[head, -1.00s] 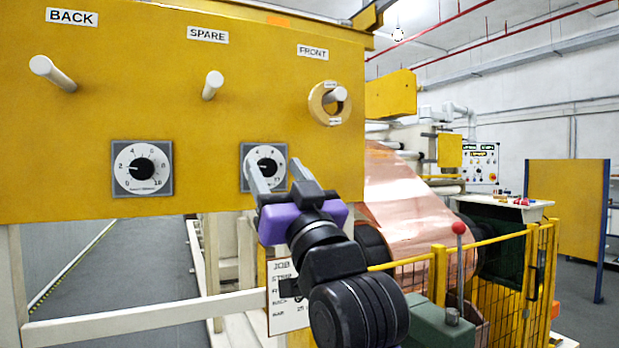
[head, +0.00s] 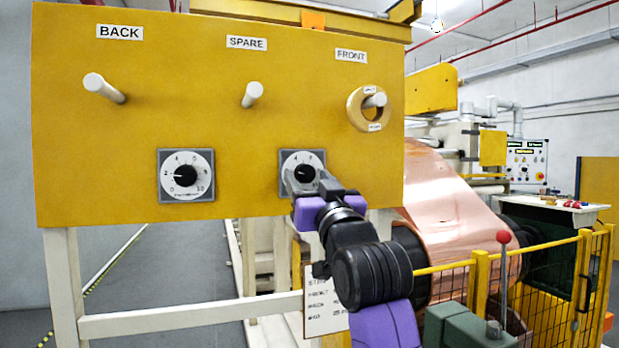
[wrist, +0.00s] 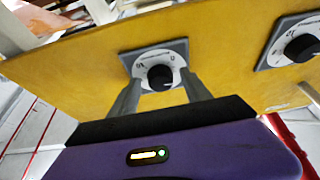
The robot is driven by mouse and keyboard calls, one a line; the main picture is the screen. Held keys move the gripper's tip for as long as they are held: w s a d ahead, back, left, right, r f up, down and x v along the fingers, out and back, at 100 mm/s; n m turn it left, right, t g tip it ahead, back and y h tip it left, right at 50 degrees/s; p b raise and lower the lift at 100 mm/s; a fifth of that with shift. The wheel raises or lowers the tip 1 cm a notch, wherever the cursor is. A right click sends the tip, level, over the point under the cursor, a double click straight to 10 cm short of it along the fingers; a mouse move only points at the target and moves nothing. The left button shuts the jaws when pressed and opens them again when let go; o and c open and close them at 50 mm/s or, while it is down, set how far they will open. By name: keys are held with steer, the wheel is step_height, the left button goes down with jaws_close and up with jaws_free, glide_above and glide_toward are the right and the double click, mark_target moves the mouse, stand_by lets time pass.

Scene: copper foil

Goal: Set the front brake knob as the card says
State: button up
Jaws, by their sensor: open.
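The right-hand dial (head: 287,161) has a black knob (head: 303,172) on a white scale with a grey square plate; it sits low on the yellow panel, below and between the SPARE and FRONT labels. My gripper (head: 304,181) is open in front of it. In the wrist view, the knob (wrist: 160,77) lies between the spread fingers (wrist: 160,95), with room on both sides; I cannot tell its exact setting or any contact. The job card (head: 325,310) hangs below the panel, partly hidden by my arm; its figures are too small to read.
A similar left-hand dial (head: 185,175) sits below BACK; it also shows in the wrist view (wrist: 301,48). Pegs stick out above, the FRONT peg (head: 374,100) inside a tan ring (head: 357,118). A yellow fence (head: 540,285) and red-topped lever (head: 503,238) stand lower right.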

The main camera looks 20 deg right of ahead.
jaws_close()
steer(key=shift+a+m, duration=0.1)
steer(key=shift+m, duration=0.2)
